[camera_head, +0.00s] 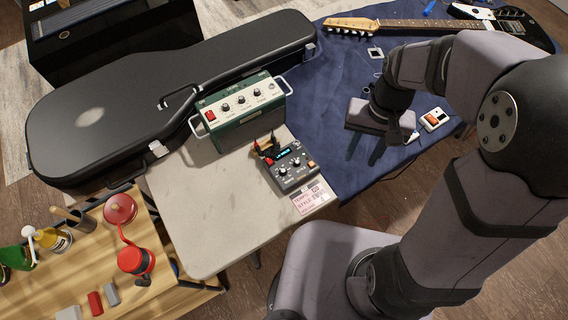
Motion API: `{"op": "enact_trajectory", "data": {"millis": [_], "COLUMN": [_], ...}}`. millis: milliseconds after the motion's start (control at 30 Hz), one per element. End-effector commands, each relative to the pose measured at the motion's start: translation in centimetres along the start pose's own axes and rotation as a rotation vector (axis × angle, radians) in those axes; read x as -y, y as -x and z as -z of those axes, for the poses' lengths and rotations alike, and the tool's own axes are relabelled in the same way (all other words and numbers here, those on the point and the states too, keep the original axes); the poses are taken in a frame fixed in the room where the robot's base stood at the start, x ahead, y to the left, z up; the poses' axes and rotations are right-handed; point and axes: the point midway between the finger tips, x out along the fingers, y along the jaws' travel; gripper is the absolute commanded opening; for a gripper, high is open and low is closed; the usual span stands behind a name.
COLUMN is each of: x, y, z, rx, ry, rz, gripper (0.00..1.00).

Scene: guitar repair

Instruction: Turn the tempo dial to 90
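A small dark device (290,167) with a lit display and several knobs lies on the pale part of the bench, in the middle of the view. Which knob is its tempo dial, and the number on its display, are too small to tell. A pinkish card (312,196) with the word TEMPO and smaller print lies just in front of it. My gripper (366,148) hangs over the blue cloth, to the right of the device and apart from it. Its two dark fingers point down with a gap between them, and nothing shows between them.
A green amplifier (240,112) with knobs stands behind the device, beside a black guitar case (85,115). A guitar (440,25) lies at the back right. A white-and-orange box (433,119) lies right of my gripper. The pale bench (205,215) left of the device is clear.

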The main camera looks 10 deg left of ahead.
Motion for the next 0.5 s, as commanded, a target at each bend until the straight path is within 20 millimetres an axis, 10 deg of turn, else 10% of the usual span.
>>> {"op": "enact_trajectory", "data": {"millis": [200,500], "x": [8.1,16.6], "y": [-4.1,-8.7], "z": [4.2,5.3], "rx": [0.129,0.252], "ry": [0.017,0.028], "rz": [0.000,-0.026], "gripper": [0.35,0.35]}}
